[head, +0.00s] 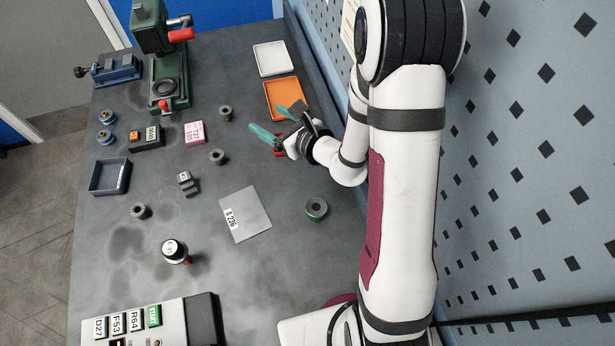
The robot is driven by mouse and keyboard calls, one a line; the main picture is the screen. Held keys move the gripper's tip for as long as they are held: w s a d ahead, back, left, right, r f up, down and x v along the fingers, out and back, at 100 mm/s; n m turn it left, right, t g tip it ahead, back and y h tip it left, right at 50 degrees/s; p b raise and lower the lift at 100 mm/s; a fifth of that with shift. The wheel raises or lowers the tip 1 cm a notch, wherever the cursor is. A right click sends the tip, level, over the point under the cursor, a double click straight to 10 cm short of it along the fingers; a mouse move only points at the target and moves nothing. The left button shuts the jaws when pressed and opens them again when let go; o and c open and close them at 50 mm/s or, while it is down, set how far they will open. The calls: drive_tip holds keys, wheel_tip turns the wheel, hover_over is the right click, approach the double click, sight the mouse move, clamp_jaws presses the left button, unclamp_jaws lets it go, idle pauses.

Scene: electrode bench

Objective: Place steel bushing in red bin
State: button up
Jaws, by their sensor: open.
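Several small grey ring-shaped pieces that look like bushings stand on the dark bench: one near the press (226,114), one (217,156) below it, one (140,211) at left and a larger one with a green base (316,208) at right. I cannot tell which is the steel bushing. No clearly red bin shows; the closest in colour is an orange tray (269,98) at the back right, partly behind my gripper. My gripper (266,117) has teal fingers spread apart with nothing seen between them. It is just in front of the orange tray.
A white tray (273,58) lies behind the orange one. A pegboard wall (540,150) bounds the right.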

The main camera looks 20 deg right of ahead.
drive_tip(key=s+a+r+n+g+y, duration=0.6)
drive_tip(key=s+a+r+n, duration=0.5)
drive_tip(key=a, duration=0.1)
drive_tip(key=s+n+g, duration=0.5)
drive_tip(key=s+n, duration=0.1)
drive_tip(key=s, duration=0.3)
drive_tip(key=s+d+f+n+g+h, duration=0.1)
drive_tip(key=s+d+f+n+h, duration=0.1)
drive_tip(key=s+d+n+h, duration=0.5)
drive_tip(key=s+d+h, duration=0.3)
drive_tip(key=d, duration=0.3)
drive_tip(key=shift+s+f+n+h, duration=0.2)
drive_tip(key=shift+s+n+h, duration=0.1)
drive_tip(key=shift+s, duration=0.1)
